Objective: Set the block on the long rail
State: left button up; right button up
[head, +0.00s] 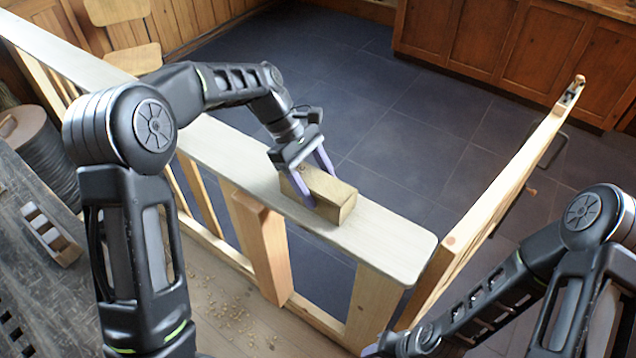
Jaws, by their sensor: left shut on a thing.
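The block (343,207), a tan wooden piece, is at the top of the long rail (392,235), a pale flat board with a rounded near end. The block appears to rest on the rail, lying lengthwise along it. My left gripper (318,190) is shut on the block, with its purple fingers on either side of it. The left fingers hide part of the block. My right gripper (372,349) is low at the bottom edge, apart from the block.
Wooden posts (262,250) stand under the rail. An open wooden gate (515,190) stands to the right of the rail's end. A dark bench (30,270) is at the left, with a slotted wooden piece (50,234) on it. Tiled floor (400,120) lies clear beyond the rail.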

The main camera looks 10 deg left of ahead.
aim_at(314, 178)
pick_arm(q)
jog(key=o, duration=1.8)
jog(key=shift+c, duration=0.2)
jog(key=v, duration=0.5)
jog(key=shift+r, duration=0.25)
jog(key=shift+w+a+r+p, duration=0.1)
jog(key=shift+a+r+p, duration=0.15)
jog(key=shift+r+p, duration=0.45)
jog(key=shift+w+a+r+p, duration=0.1)
jog(key=shift+a+r+p, duration=0.2)
jog(key=shift+p, duration=0.35)
jog(key=shift+f, duration=0.1)
jog(key=shift+f, duration=0.1)
